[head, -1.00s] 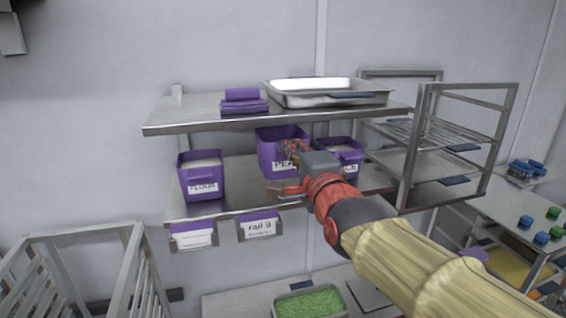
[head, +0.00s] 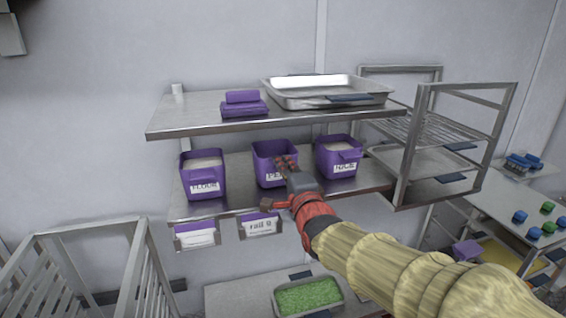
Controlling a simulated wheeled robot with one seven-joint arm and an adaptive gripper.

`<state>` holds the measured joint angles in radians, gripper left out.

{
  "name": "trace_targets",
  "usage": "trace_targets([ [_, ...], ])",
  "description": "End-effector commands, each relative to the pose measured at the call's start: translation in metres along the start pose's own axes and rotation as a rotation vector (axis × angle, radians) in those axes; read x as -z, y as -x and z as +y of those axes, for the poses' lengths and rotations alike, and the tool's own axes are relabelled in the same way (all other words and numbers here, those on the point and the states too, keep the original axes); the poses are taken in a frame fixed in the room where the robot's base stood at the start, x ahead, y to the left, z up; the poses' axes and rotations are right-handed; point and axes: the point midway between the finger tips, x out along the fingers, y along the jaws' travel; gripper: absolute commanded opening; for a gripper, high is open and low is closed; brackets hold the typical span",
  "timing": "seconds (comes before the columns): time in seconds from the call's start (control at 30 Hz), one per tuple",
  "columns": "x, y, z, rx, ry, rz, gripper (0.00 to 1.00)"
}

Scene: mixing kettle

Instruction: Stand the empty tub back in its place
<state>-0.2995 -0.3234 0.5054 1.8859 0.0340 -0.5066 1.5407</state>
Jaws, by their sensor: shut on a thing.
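The empty purple tub (head: 264,154) is in the middle of the lower shelf (head: 238,187), between two other tubs. It looks upright, and its base looks at shelf level, though I cannot tell whether it touches. Its label is partly hidden by my gripper. My gripper (head: 286,168) is at the tub's front right side and shut on it. The flour tub (head: 203,178) stands to the left with pale contents. Another purple tub (head: 338,158) with pale contents stands to the right, with a narrow gap.
The upper shelf (head: 190,118) overhangs the tubs and holds purple cloths (head: 243,103) and a steel tray (head: 325,92). A wire rack (head: 405,150) stands at the right. Label holders (head: 260,226) hang from the front edge. A green-filled tray (head: 308,297) lies below.

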Motion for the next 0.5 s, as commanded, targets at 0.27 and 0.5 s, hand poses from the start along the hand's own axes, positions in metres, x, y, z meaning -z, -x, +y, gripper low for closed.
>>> trace_targets([
  [0.27,0.0001,0.0,0.002,-0.001,0.0,0.0,0.0],
  [0.5,0.0001,0.0,0.0038,-0.002,0.0,0.0,0.11],
])
